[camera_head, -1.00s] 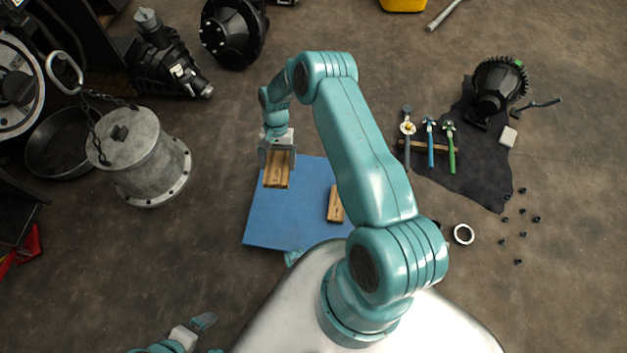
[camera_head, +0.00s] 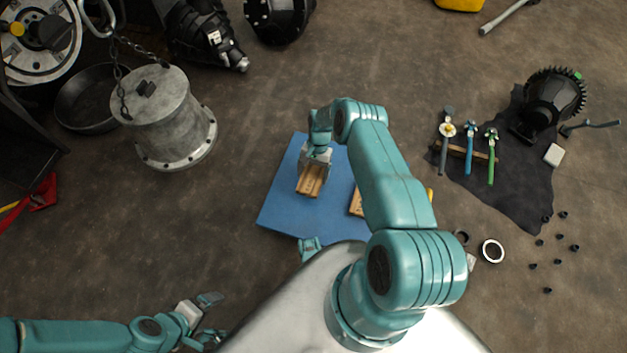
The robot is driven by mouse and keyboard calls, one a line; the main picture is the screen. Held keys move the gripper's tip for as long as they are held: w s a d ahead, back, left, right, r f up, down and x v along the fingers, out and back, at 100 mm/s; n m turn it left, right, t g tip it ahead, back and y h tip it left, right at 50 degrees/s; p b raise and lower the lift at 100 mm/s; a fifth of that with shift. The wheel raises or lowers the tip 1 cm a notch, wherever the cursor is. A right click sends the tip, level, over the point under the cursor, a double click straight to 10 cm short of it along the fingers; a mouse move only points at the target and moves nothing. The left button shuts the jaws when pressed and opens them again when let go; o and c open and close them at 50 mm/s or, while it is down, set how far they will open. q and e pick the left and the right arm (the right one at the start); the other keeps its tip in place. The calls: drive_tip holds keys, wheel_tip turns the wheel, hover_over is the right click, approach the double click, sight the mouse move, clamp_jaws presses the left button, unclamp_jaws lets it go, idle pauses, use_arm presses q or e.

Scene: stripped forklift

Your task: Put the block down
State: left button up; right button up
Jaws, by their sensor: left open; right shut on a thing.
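My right gripper (camera_head: 316,162) is shut on a wooden block (camera_head: 310,181) over the upper part of the blue mat (camera_head: 285,205). I cannot tell whether the block touches the mat. A second wooden block (camera_head: 356,203) lies on the mat to the right, partly hidden behind my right arm. My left gripper (camera_head: 212,315) is open and empty at the lower left, off the mat and apart from both blocks.
A grey metal cylinder with a chain (camera_head: 163,115) stands at the left. At the right, a dark cloth (camera_head: 520,185) carries several tools and a black gear part (camera_head: 550,100). A metal ring (camera_head: 492,251) and several small nuts lie below. The floor left of the mat is clear.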

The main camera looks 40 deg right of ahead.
wheel_tip(320, 180, down, 4)
drive_tip(key=shift+b, duration=1)
drive_tip(key=shift+r, duration=0.1)
drive_tip(key=shift+f, duration=0.2)
drive_tip(key=o, duration=1)
drive_tip(key=shift+r, duration=0.1)
